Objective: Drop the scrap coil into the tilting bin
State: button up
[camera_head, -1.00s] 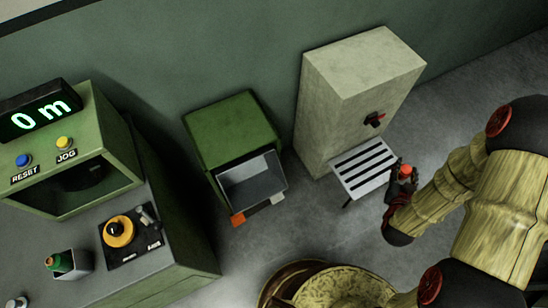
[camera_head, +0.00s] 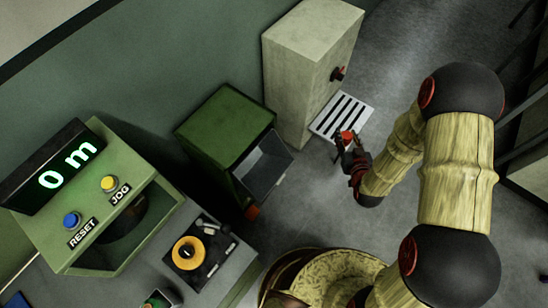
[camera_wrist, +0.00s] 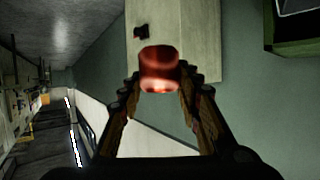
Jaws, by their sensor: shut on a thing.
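The scrap coil (camera_wrist: 160,68) is a small copper-red roll held between the two fingertips of my gripper (camera_wrist: 158,80) in the wrist view. In the head view the coil (camera_head: 347,136) shows as a red spot at the tip of my gripper (camera_head: 350,148). My gripper is shut on it and holds it in the air, in front of the slatted grate in the picture. The tilting bin (camera_head: 266,172) is a grey open tray at the front of a green housing (camera_head: 225,122), left of my gripper and apart from it.
A pale cabinet (camera_head: 312,75) with a dark and red knob stands behind a slatted grate (camera_head: 342,114). A green machine (camera_head: 120,205) with a "0 m" display, RESET and JOG buttons stands on a bench at left. A yellow dial (camera_head: 187,252) sits near it. Grey floor (camera_head: 310,205) lies open below the bin.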

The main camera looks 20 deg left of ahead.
jog(key=s+a+f+n+g+y+p, duration=0.15)
jog(key=s+a+n+g+y, duration=0.3)
jog(key=a, duration=0.85)
jog(key=s+a+f+n+g+y+p, duration=0.1)
jog(key=s+a+f+n+g+y, duration=0.35)
jog(key=a, duration=0.75)
jog(key=shift+n+h, duration=0.5)
jog(key=shift+n, duration=0.1)
jog(key=f+b, duration=0.1)
jog(key=s+f+b, duration=0.1)
jog(key=f+b, duration=0.2)
jog(key=shift+s+a, duration=0.15)
jog(key=shift+s, duration=0.25)
jog(key=o, duration=1.3)
